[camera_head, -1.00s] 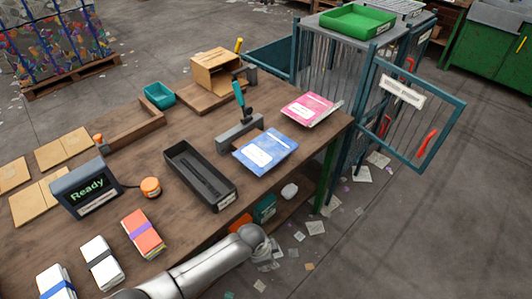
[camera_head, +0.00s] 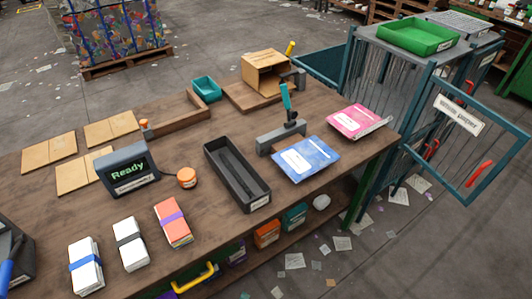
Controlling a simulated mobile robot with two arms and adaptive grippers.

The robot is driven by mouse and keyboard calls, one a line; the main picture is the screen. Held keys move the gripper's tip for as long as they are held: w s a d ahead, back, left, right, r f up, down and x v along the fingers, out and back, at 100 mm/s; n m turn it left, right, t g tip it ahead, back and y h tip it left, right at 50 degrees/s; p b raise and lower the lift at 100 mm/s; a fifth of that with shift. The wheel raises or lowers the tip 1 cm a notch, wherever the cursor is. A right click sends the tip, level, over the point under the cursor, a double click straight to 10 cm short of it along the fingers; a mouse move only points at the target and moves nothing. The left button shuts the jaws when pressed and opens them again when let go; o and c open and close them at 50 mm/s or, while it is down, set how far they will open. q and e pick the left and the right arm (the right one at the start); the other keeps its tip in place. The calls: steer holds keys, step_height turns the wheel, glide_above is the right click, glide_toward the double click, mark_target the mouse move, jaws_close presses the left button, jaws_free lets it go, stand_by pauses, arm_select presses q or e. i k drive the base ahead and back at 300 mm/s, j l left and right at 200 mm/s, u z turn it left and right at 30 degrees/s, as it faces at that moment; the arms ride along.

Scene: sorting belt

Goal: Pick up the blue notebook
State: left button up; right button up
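The blue notebook (camera_head: 306,158) lies flat on the wooden table near its right front edge. It has a white label on its cover and sits in front of a grey clamp-like tool with a teal handle (camera_head: 285,97). Neither of my grippers shows in the head view now, and nothing touches the notebook.
A pink notebook (camera_head: 357,121) lies behind and right of the blue one. A black tray (camera_head: 237,174) stands to its left. A wire cage with an open door (camera_head: 463,120) is beyond the table's right end. Bundled stacks (camera_head: 172,222) lie at the front left.

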mark_target(300, 161)
steer(key=i+l+u, duration=0.15)
steer(key=l+u, duration=0.2)
steer(key=l, duration=0.3)
steer(key=l+u, duration=0.4)
steer(key=l, duration=0.25)
steer(key=l+u, duration=0.35)
steer(key=l, duration=0.35)
